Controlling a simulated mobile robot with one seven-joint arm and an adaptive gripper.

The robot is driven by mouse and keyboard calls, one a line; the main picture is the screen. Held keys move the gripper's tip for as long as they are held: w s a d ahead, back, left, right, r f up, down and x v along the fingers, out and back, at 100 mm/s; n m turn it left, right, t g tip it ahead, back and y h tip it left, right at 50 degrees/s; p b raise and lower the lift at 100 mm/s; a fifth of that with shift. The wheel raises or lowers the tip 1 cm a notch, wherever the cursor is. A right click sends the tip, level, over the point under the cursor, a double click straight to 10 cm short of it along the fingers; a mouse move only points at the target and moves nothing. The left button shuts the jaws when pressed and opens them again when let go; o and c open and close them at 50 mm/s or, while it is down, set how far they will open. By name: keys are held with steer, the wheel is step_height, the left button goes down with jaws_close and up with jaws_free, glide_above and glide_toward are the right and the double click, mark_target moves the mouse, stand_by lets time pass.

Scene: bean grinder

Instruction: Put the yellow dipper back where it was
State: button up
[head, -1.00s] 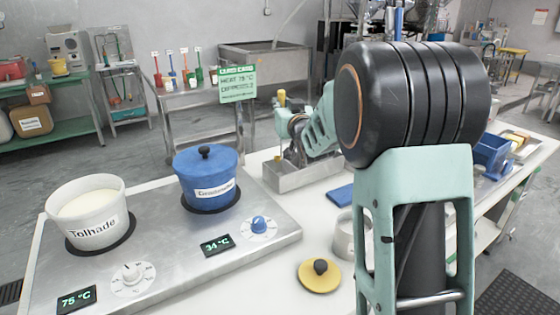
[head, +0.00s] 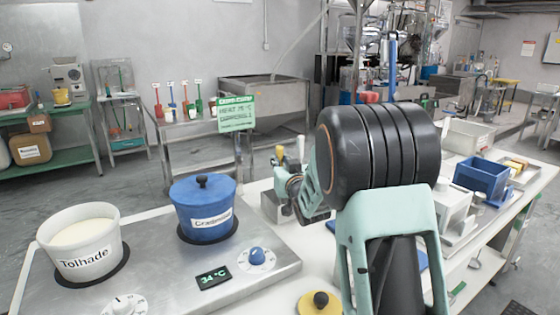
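The yellow dipper shows as an upright yellow handle (head: 279,154) just above my gripper; its lower part is hidden. My gripper (head: 284,187) is at the dipper's shaft, over the steel container (head: 272,208) on the white table. The fingers are small and partly hidden, but the handle has moved down together with my gripper, so it looks shut on the dipper. A white handle (head: 301,147) stands just right of the yellow one. I cannot tell whether the dipper's lower end is inside the container.
A blue lidded pot (head: 205,211) and a white open pot (head: 82,242) stand on the steel hotplate (head: 172,270) at left. A yellow lid (head: 320,303) with a black knob lies at the front edge. A blue bin (head: 482,178) stands at right.

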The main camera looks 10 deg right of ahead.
steer(key=o, duration=0.4)
steer(key=shift+r, duration=0.15)
steer(key=s, duration=0.8)
steer(key=s+d, duration=0.1)
steer(key=s, duration=0.3)
steer(key=shift+p, duration=0.35)
